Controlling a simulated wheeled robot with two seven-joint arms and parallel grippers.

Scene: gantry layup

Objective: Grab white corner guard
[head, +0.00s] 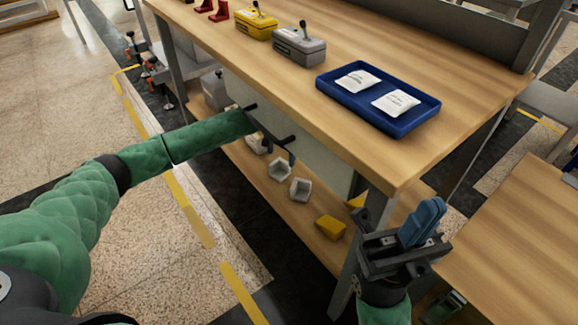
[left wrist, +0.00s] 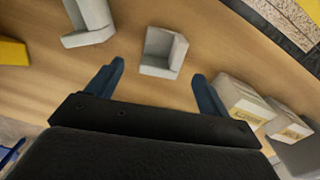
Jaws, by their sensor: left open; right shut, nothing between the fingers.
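White corner guards lie on the lower shelf under the workbench: one (head: 279,170) close to my left gripper and another (head: 300,190) to its right. My left gripper (head: 279,152) reaches in under the bench top, open and empty. In the left wrist view, one white corner guard (left wrist: 160,54) lies ahead, between the lines of the open blue fingers (left wrist: 157,71) and apart from them. Another white guard (left wrist: 89,24) lies up and left. My right gripper (head: 425,222) is shut and empty, raised beside the bench's front corner.
A yellow corner guard (head: 330,228) lies further right on the shelf (head: 255,180). White boxes with labels (left wrist: 243,101) stand near the right finger in the wrist view. Above, the bench top (head: 350,145) holds a blue tray (head: 400,126) with white packets. A bench leg (head: 349,270) stands near my right gripper.

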